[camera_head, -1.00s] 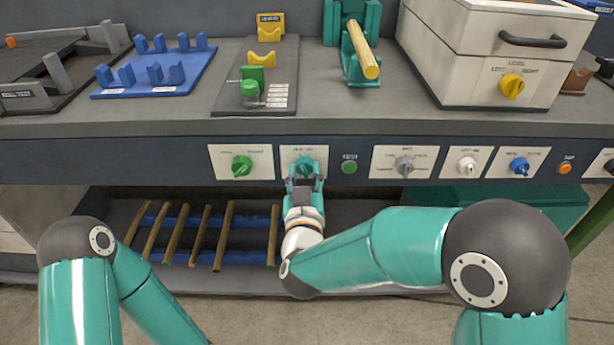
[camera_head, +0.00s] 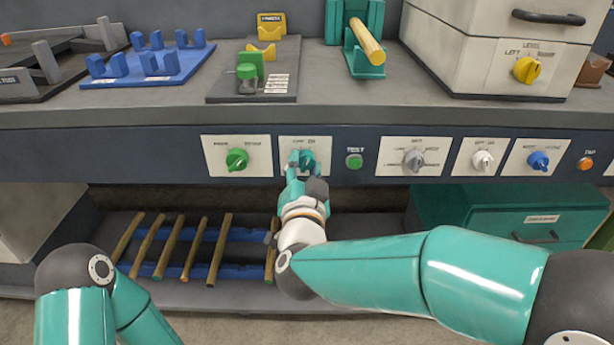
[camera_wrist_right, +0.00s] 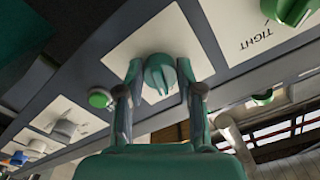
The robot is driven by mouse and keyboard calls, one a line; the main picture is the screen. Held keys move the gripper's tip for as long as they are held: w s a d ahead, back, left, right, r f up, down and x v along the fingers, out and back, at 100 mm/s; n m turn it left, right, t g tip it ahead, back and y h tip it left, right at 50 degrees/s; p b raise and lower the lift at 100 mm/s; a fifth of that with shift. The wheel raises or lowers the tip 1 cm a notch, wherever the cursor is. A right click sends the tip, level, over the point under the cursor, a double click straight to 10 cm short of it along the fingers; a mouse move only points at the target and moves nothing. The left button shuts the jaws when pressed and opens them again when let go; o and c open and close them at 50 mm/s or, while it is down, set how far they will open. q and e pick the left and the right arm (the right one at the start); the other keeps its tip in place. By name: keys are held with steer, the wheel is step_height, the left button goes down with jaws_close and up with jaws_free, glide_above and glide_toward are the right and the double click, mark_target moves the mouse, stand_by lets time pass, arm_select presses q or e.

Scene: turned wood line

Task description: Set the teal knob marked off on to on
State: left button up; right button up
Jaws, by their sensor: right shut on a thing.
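The teal knob (camera_head: 307,160) sits on a pale plate (camera_head: 318,143) in the dark front panel under the bench top. The plate's lettering is partly legible in the head view, with "on" toward the right. My right gripper (camera_head: 304,165) reaches the knob from below and is shut on it. In the right wrist view, the knob (camera_wrist_right: 159,74) stands between the two fingers, its ridge close to upright in the picture. The fingers hide part of the knob in the head view. My left arm shows at lower left, but its gripper is out of view.
A green knob (camera_head: 237,160) is on the plate to the left. A green test button (camera_head: 354,161) is close on the right, then grey (camera_head: 414,159), white (camera_head: 483,160) and blue (camera_head: 539,161) knobs. A shelf with wooden rods (camera_head: 183,248) lies below.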

steer(key=shift+d+m, duration=0.1)
steer(key=shift+m, duration=0.2)
steer(key=o, duration=1.1)
steer(key=shift+o, duration=0.2)
steer(key=shift+s, duration=0.1)
steer(key=shift+s, duration=0.2)
steer(key=s, duration=1.1)
steer(key=shift+s, duration=0.2)
